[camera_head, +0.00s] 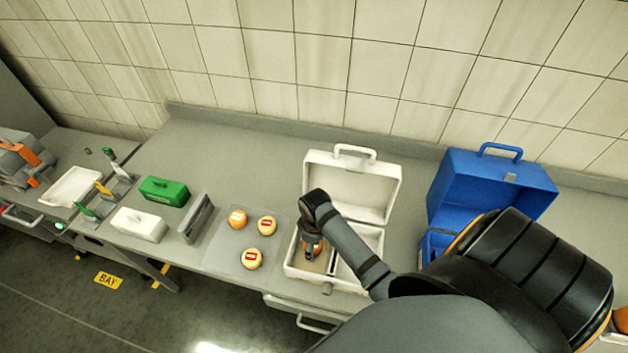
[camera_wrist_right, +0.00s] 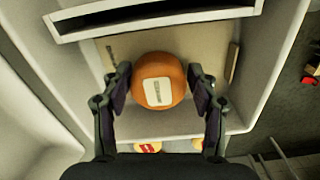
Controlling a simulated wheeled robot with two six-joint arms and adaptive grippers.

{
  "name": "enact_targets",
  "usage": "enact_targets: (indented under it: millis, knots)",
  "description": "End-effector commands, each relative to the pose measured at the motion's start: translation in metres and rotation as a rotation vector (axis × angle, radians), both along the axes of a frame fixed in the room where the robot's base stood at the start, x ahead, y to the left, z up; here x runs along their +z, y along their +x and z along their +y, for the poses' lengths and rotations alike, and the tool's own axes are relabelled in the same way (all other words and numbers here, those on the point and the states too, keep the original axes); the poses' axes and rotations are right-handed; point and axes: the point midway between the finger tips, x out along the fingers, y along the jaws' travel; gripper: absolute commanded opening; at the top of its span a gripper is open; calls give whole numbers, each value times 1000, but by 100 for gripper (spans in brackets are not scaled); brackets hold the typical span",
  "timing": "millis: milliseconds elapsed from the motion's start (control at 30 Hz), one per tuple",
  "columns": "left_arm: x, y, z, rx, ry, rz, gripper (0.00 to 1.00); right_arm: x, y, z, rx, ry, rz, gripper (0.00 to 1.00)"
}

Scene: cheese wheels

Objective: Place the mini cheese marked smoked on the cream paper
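An orange mini cheese (camera_wrist_right: 159,80) with a white label sits between the fingers of my right gripper (camera_wrist_right: 161,88); the small print is unreadable. A tan sheet, seemingly the cream paper (camera_wrist_right: 112,52), lies on the compartment floor beneath the cheese. I cannot tell whether the cheese touches it. My left gripper is not in view.
A grey mat (camera_head: 222,255) left of the case carries an orange cheese (camera_head: 237,218) and two yellow cheeses (camera_head: 267,226) (camera_head: 251,259) with red labels. An open blue case (camera_head: 490,185) stands right. Green (camera_head: 164,191) and white (camera_head: 139,224) boxes stand left.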

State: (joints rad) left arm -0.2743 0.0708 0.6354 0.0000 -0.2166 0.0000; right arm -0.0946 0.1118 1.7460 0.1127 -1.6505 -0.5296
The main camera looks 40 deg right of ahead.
Motion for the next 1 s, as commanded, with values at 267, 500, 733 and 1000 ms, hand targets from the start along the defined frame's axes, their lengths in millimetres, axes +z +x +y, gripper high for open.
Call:
enact_targets:
  millis: [267,500,733,1000]
  knots:
    - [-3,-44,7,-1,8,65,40,1,1,0,0,0,-1,78]
    - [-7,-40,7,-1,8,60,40,9,2,-1,0,-2,-3,78]
    - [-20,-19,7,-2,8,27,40,60,2,-1,1,-2,-8,78]
    - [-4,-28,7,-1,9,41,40,118,0,-1,0,0,-2,78]
